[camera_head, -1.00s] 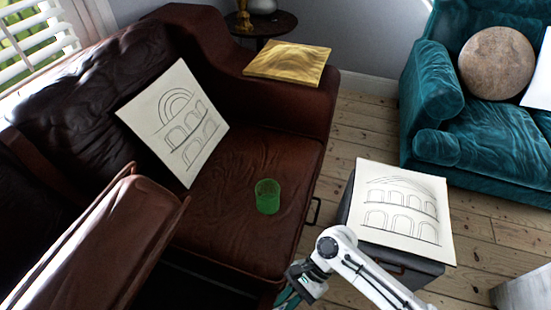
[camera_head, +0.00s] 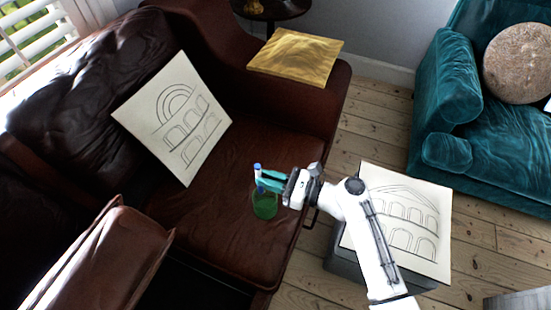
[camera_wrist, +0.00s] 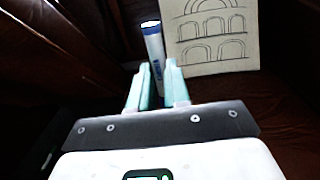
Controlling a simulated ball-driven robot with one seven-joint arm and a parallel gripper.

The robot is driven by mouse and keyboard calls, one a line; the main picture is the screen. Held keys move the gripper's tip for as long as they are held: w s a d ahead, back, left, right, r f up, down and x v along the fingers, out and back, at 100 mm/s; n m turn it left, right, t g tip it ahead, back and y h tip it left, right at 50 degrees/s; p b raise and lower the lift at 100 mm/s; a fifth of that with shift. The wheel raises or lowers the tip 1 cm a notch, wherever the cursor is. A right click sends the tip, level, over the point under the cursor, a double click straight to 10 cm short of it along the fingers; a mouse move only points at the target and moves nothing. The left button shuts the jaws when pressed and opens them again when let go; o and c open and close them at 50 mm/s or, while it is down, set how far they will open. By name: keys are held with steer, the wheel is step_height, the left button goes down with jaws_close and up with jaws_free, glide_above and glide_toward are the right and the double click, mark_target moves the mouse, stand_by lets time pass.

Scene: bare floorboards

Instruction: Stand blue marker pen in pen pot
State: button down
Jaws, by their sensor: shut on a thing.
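The pen pot (camera_head: 265,206) is a green see-through cup standing on the seat of the brown leather sofa. The blue marker pen (camera_head: 258,172) is white with a blue end and is held upright at the pot's mouth. I cannot tell whether its lower end is inside the pot or just above it. My gripper (camera_head: 262,182) has teal fingers shut on the pen, reaching in from the right over the pot. In the wrist view the pen (camera_wrist: 153,40) stands between the fingertips, and its lower part is hidden by the fingers.
A sheet with an arch drawing (camera_head: 172,117) leans on the sofa back (camera_head: 75,75). Another drawing (camera_head: 405,222) lies on a dark box under my arm. A gold cushion (camera_head: 295,57) rests on the sofa arm. A teal armchair (camera_head: 470,150) stands at the right.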

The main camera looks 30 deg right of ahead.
step_height(320, 180, down, 12)
steer(key=w+d+b, duration=0.1)
steer(key=b, duration=0.9)
steer(key=shift+d+r+t, duration=0.25)
steer(key=shift+t, duration=0.05)
stand_by(0.5)
steer(key=c, duration=1)
jaws_free()
steer(key=p+v, duration=0.1)
steer(key=v, duration=0.9)
steer(key=shift+s+d+r, duration=0.1)
steer(key=shift+s+d, duration=0.1)
steer(key=shift+s, duration=0.15)
